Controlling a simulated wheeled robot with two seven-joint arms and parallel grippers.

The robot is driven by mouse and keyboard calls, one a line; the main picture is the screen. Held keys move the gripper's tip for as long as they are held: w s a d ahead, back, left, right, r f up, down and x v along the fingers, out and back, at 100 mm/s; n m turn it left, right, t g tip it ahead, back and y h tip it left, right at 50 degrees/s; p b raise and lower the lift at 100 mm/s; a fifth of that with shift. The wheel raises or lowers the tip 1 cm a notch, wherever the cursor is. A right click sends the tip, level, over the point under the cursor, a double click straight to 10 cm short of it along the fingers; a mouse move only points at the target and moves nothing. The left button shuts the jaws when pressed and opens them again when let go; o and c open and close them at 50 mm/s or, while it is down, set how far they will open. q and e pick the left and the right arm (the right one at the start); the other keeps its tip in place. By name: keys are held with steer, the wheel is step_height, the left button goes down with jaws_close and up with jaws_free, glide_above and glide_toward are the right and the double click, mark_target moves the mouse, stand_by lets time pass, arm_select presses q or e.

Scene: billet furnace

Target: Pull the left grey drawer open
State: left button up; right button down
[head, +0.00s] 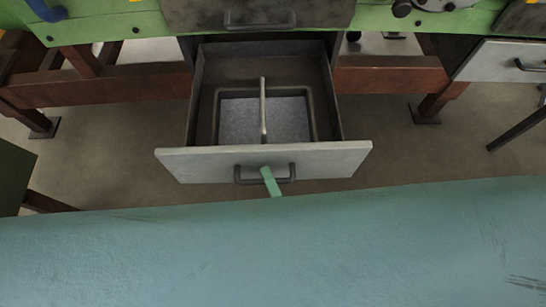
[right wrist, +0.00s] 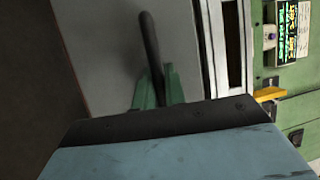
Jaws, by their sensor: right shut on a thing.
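The left grey drawer (head: 205,166) is pulled far out from under the green bench, and its inside shows from above. A dark bar handle (head: 242,181) sits on the middle of its light grey front. My right gripper (head: 270,181) is at this handle; only a green finger part shows there. In the right wrist view the green fingers (right wrist: 157,88) are closed around the dark handle (right wrist: 149,40), with the grey drawer front behind it. My left gripper is out of view.
Inside the drawer is a divided tray (head: 264,105) with a raised middle bar. A dark drawer (head: 258,14) is above it, shut. Another light grey drawer (head: 492,62) is at the right. Red-brown beams (head: 392,75) flank the open drawer. Bare floor (head: 385,140) shows at both sides.

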steer(key=shift+s, duration=0.85)
steer(key=c, duration=1.5)
jaws_free()
steer(key=shift+o, duration=0.2)
